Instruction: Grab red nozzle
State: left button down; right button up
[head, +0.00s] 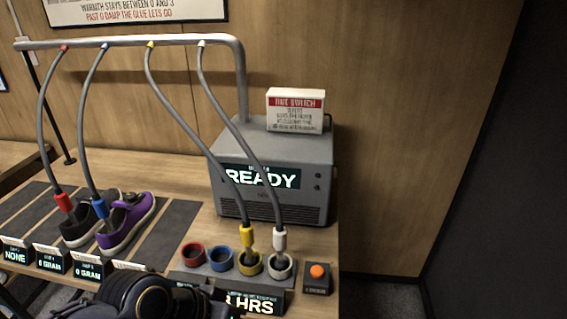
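The red nozzle (64,202) hangs at the end of a grey hose from the overhead rail, at the far left. Its tip is down at the opening of the black sneaker (77,234); how deep it sits is hard to tell. The blue nozzle (100,208) is beside it, at the opening of the purple sneaker (128,224). The red holder ring (192,254) at the front of the table is empty. Dark rounded parts of my arm show at the bottom edge, well below and right of the red nozzle. No gripper fingertips are visible.
The yellow nozzle (247,238) and white nozzle (280,241) sit in their rings; the blue ring (221,260) is empty. A grey machine (272,204) reading READY stands behind. An orange button (318,271) is at right. Small displays (52,259) line the front left.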

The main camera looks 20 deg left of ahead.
aim_at(62, 197)
jog(key=u, duration=2.35)
jog(key=i+j+z, duration=0.15)
jog(key=z, duration=0.7)
jog(key=i+j+z, duration=0.25)
jog(key=j, duration=0.15)
jog(key=i+j+z, duration=0.2)
jog(key=j, duration=0.2)
jog(key=j+z, duration=0.25)
jog(key=j, duration=0.15)
jog(key=i+j+z, duration=0.2)
jog(key=j, duration=0.25)
jog(key=i+j, duration=0.1)
jog(key=j, duration=0.8)
jog(key=i+j, duration=0.1)
jog(key=j, duration=0.85)
jog(key=z, duration=0.05)
